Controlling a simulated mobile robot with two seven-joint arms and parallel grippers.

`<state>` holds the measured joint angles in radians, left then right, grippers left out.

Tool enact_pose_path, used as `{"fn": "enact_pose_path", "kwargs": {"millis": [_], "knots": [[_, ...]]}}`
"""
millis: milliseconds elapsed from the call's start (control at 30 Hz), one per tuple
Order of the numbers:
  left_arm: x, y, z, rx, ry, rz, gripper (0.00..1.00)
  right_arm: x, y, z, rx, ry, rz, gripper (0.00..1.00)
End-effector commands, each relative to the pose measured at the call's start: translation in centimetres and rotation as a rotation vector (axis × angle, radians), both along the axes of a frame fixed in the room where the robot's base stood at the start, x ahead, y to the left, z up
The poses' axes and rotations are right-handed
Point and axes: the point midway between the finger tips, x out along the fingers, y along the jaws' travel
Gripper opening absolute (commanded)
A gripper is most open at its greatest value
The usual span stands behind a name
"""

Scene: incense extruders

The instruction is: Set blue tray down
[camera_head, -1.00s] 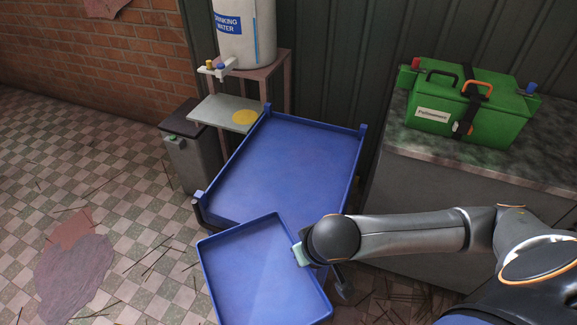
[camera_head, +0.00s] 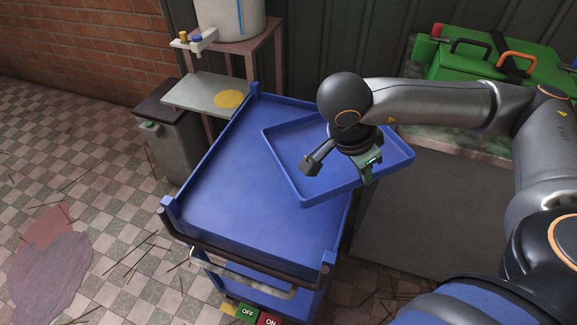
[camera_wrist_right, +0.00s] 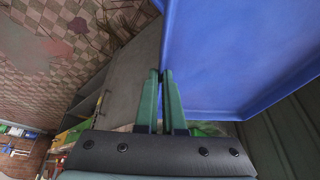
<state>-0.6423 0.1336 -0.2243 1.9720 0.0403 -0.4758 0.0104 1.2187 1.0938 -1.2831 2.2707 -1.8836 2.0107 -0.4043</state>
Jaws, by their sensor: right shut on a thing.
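The blue tray (camera_head: 287,152) is a shallow rectangle with a low rim. My right gripper (camera_head: 367,175) is shut on its near rim, toward the right, in the head view. The tray is over the right part of the blue cart top (camera_head: 235,190), and its right end sticks out past the cart's right edge. I cannot tell whether it touches the cart. My wrist and hand hide part of the tray. In the wrist view the two fingers (camera_wrist_right: 161,82) are close together at the edge of the tray (camera_wrist_right: 235,50). My left gripper is not in view.
The cart's left and front top is bare, with a dark handle (camera_head: 235,252) at its front. A water dispenser (camera_head: 230,18) on a stand and a grey bin (camera_head: 175,140) are to the left.

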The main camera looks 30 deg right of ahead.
Motion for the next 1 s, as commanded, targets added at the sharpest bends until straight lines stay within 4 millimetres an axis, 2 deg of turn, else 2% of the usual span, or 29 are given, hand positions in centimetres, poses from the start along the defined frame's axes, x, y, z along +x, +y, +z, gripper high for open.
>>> {"fn": "enact_pose_path", "kwargs": {"millis": [400, 500, 600, 933, 1000], "knots": [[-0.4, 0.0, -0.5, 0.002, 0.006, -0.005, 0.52, 6.7, 5.8, -3.9, 0.003, -0.001, -0.001, 0.00], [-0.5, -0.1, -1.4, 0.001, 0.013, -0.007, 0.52, 7.9, 6.9, -6.2, 0.004, 0.003, -0.001, 0.00], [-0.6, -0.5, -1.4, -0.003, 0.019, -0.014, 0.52, 9.0, 7.6, -7.6, 0.002, 0.001, -0.003, 0.00], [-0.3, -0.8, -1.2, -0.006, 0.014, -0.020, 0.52, 10.5, 8.9, -9.8, 0.002, -0.002, -0.001, 0.00], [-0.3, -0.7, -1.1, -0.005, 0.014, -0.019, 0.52, 10.4, 8.8, -10.8, 0.001, 0.001, -0.003, 0.00]]}}
